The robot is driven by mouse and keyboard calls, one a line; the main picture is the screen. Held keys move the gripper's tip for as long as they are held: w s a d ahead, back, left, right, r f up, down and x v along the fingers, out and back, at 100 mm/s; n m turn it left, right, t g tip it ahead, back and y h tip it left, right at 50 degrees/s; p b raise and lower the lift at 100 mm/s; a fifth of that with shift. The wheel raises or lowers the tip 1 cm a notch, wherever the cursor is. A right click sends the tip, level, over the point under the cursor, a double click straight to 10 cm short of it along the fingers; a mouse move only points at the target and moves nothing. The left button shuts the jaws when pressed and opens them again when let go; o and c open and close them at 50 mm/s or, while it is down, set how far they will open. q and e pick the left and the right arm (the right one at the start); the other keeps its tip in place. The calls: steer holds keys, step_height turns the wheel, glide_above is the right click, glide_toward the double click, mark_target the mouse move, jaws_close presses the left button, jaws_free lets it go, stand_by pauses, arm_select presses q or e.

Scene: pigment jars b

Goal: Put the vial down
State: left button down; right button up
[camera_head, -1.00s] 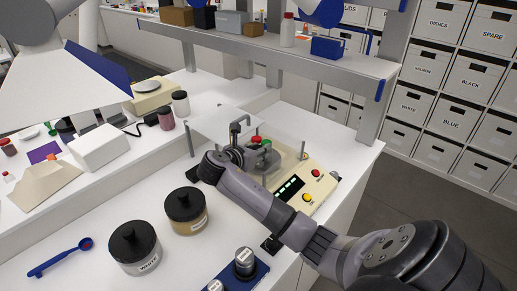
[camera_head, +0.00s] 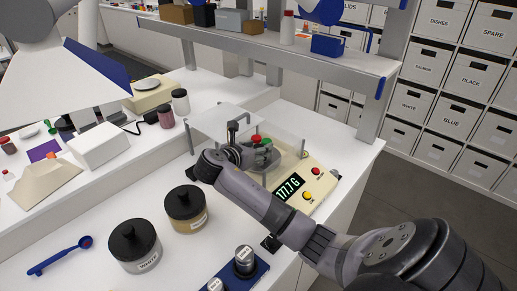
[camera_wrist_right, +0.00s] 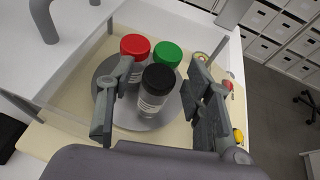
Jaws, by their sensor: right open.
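In the right wrist view, a vial with a black cap (camera_wrist_right: 158,78) stands on the round grey pan (camera_wrist_right: 127,117) of a balance. A red-capped vial (camera_wrist_right: 134,45) and a green-capped vial (camera_wrist_right: 167,54) stand close behind it on the same pan. My right gripper (camera_wrist_right: 163,72) is open, with one finger on each side of the black-capped vial. In the head view my right gripper (camera_head: 238,150) reaches into the cream balance (camera_head: 319,186), whose display (camera_head: 289,194) is lit with a number. The black-capped vial is hidden there. My left gripper is not in view.
Clear panels (camera_head: 205,122) and posts surround the pan closely. Two black-lidded jars (camera_head: 134,246) (camera_head: 187,209), a blue scoop (camera_head: 60,257) and a blue rack (camera_head: 247,276) with grey-capped vials are on the near bench. A shelf (camera_head: 270,48) runs above the back.

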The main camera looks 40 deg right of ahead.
steer(key=b+v, duration=0.1)
steer(key=v, duration=1)
steer(key=shift+f, duration=0.15)
